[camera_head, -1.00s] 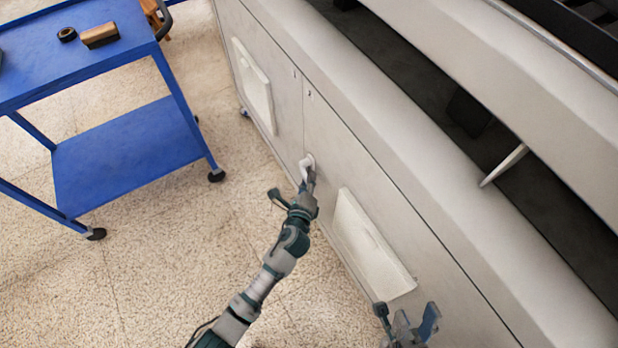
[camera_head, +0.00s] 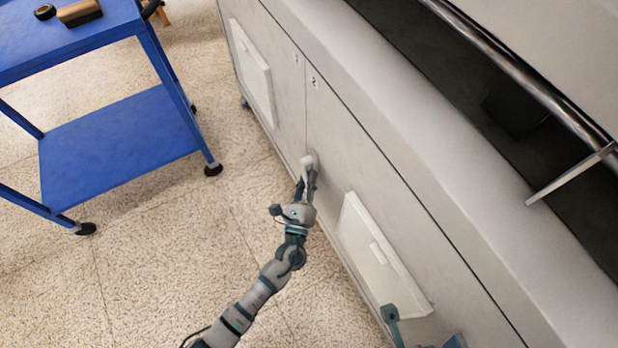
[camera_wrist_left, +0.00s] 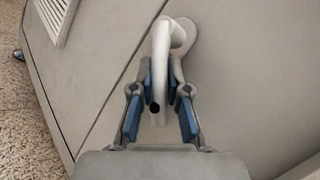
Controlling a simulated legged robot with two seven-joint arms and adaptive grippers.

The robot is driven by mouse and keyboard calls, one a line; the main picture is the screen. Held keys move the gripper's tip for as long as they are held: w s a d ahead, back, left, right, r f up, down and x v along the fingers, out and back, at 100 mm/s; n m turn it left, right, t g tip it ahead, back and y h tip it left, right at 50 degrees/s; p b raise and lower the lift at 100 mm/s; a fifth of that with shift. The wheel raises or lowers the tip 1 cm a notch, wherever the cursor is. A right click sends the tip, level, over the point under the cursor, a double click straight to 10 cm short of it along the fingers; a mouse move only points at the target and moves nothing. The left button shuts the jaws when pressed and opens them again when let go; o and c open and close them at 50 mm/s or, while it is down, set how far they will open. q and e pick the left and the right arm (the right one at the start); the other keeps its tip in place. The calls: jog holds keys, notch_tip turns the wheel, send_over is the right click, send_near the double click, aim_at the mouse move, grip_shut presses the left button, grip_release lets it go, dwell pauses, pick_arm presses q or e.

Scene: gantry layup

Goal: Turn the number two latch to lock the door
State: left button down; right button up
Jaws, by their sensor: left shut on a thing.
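The number two latch (camera_head: 308,160) is a pale lever handle on a round base, on the door marked 2 (camera_head: 345,140). In the left wrist view the latch (camera_wrist_left: 160,62) bends from its base and its free end hangs down toward the camera. My left gripper (camera_head: 303,182) is shut on the lever, with one finger on each side of it, as the left wrist view shows (camera_wrist_left: 161,85). My right gripper (camera_head: 424,332) is only partly in view at the bottom edge, near the door's lower part; its jaw opening is not clear.
A white vent panel (camera_head: 375,255) sticks out from the door below the latch. Another vent (camera_head: 252,75) is on the neighbouring door. A blue cart (camera_head: 110,140) stands at left with a brush (camera_head: 80,12) and roll (camera_head: 45,11) on top. Open floor lies between.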

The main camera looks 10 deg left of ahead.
pick_arm(q)
jog(key=shift+f, duration=0.25)
jog(key=c, duration=1.1)
grip_release()
jog(key=shift+c, duration=0.2)
jog(key=shift+r, duration=0.1)
jog(key=v, duration=1.2)
jog(key=shift+f, duration=0.2)
jog(key=shift+w+a, duration=0.1)
